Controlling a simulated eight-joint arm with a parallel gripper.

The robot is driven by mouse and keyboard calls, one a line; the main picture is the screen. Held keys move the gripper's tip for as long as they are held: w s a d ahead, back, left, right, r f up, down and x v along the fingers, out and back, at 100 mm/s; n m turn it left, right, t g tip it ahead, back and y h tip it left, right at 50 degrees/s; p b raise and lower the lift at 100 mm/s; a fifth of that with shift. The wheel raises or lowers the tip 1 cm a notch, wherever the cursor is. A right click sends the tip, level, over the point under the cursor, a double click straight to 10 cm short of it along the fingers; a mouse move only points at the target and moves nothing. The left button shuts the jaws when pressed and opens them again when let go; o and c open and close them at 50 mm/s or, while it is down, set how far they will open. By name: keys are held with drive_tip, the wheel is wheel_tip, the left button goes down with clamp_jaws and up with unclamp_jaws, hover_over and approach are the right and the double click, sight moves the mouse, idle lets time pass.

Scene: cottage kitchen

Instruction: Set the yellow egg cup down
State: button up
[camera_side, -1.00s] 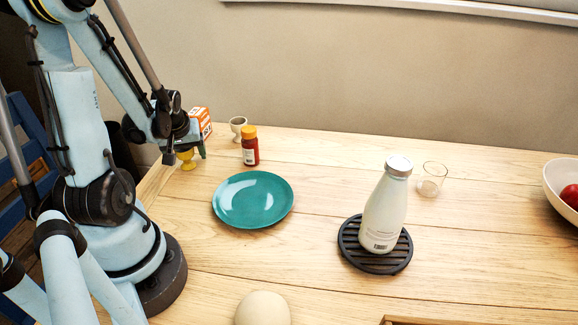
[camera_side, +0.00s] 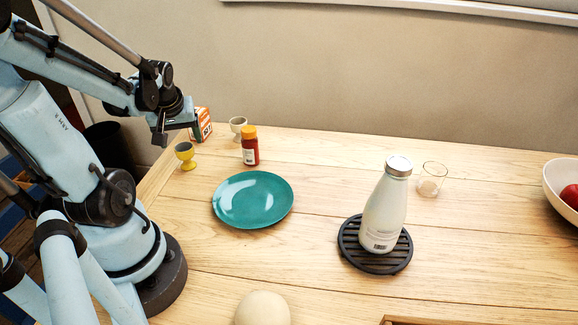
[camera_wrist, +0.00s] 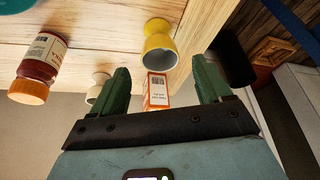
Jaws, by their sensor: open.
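The yellow egg cup (camera_side: 185,153) stands upright on the wooden table near its left edge, left of the spice jar. It also shows in the wrist view (camera_wrist: 158,38), with its open rim facing the camera. My gripper (camera_side: 178,136) is above the cup and clear of it in the side view; its fingertips are partly hidden there. In the wrist view its two green fingers (camera_wrist: 163,80) are spread wide with nothing between them in contact.
Behind the cup stand an orange and white box (camera_side: 202,122) and a pale egg cup (camera_side: 238,127). A red jar with an orange lid (camera_side: 250,150) and a teal plate (camera_side: 253,200) lie to the right. A white bottle (camera_side: 385,210) stands on a black trivet (camera_side: 348,247).

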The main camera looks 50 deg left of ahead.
drive_tip(key=shift+w+v, duration=0.3)
drive_tip(key=shift+v, duration=2.1)
drive_tip(key=w+d+m+t+h, duration=0.1)
drive_tip(key=w+d+m+t, duration=0.1)
drive_tip(key=d, duration=0.5)
drive_tip(key=w+d+r+m+t+h, duration=0.1)
drive_tip(key=w+d+m, duration=0.4)
drive_tip(key=d+m, duration=0.2)
drive_tip(key=w+d+r+m+t+h, duration=0.1)
drive_tip(key=w+d+m+t+h, duration=0.1)
drive_tip(key=d, duration=0.7)
drive_tip(key=w+m, duration=0.1)
drive_tip(key=m, duration=0.1)
drive_tip(key=shift+w+m+t, duration=0.3)
drive_tip(key=shift+w, duration=0.05)
